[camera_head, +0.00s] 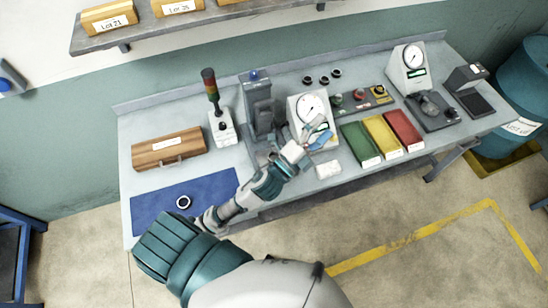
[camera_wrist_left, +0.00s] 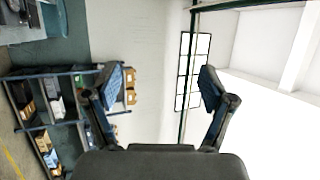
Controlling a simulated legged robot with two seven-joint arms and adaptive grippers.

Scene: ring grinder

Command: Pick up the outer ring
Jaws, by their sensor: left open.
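A dark ring (camera_head: 183,202) lies flat on the blue mat (camera_head: 218,186) at the bench's left front. Several smaller dark rings (camera_head: 323,80) sit at the back of the bench, behind the dial gauge. I cannot tell from their looks which ring is the outer one. My left gripper (camera_head: 319,137) is over the middle of the bench, in front of the dial gauge, well to the right of the mat ring. In the left wrist view my left gripper (camera_wrist_left: 160,85) has its fingers wide apart with nothing between them. My right gripper is not in view.
A grey machine (camera_head: 260,105) and the dial gauge (camera_head: 307,103) stand mid-bench. Green, yellow and red trays (camera_head: 382,136) lie to the right. The mat around its ring is clear.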

